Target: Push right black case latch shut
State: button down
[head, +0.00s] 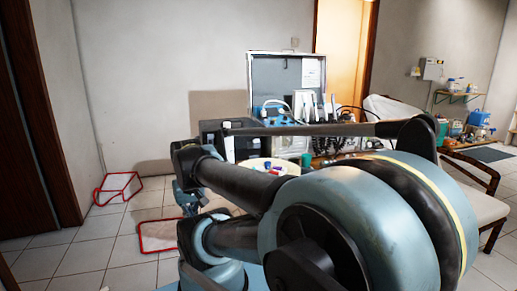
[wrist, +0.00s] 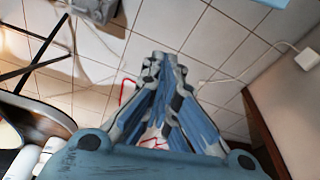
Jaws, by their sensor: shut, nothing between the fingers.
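A case with a raised grey lid (head: 285,78) stands open in the head view, with dental equipment in front of the lid. A dark box (head: 213,133) stands just left of it. I cannot make out the right latch, and my arm covers much of the lower front of this area. My gripper (wrist: 164,60) shows in the wrist view with its fingers together and nothing between them. It points over the tiled floor, apart from the case.
A round tray (head: 255,163) with small coloured items is partly behind my arm. A chair (head: 478,205) is at the right. A white cable (wrist: 240,75) crosses the floor in the wrist view.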

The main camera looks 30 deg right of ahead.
jog(key=w+d+r+m+t, duration=0.1)
jog(key=w+d+r+m, duration=0.4)
jog(key=w+d+m, duration=0.35)
jog(key=w+d+r+m+t, duration=0.2)
jog(key=w+d+r+m, duration=0.3)
jog(key=w+m, duration=0.6)
jog(key=w+d+m+t+h, duration=0.2)
jog(key=d+m, duration=1.7)
jog(key=d, duration=1)
jog(key=shift+w+d+r+t, duration=0.35)
jog(key=shift+w+r, duration=0.1)
jog(key=shift+w, duration=0.1)
jog(key=shift+f, duration=0.1)
jog(key=x, duration=1)
jog(key=shift+w+d+r, duration=0.1)
jog(key=shift+w+r, duration=0.35)
jog(key=shift+r, duration=0.45)
jog(key=shift+w+d+r, duration=0.1)
jog(key=shift+w+r, duration=0.35)
jog(key=shift+r, duration=0.45)
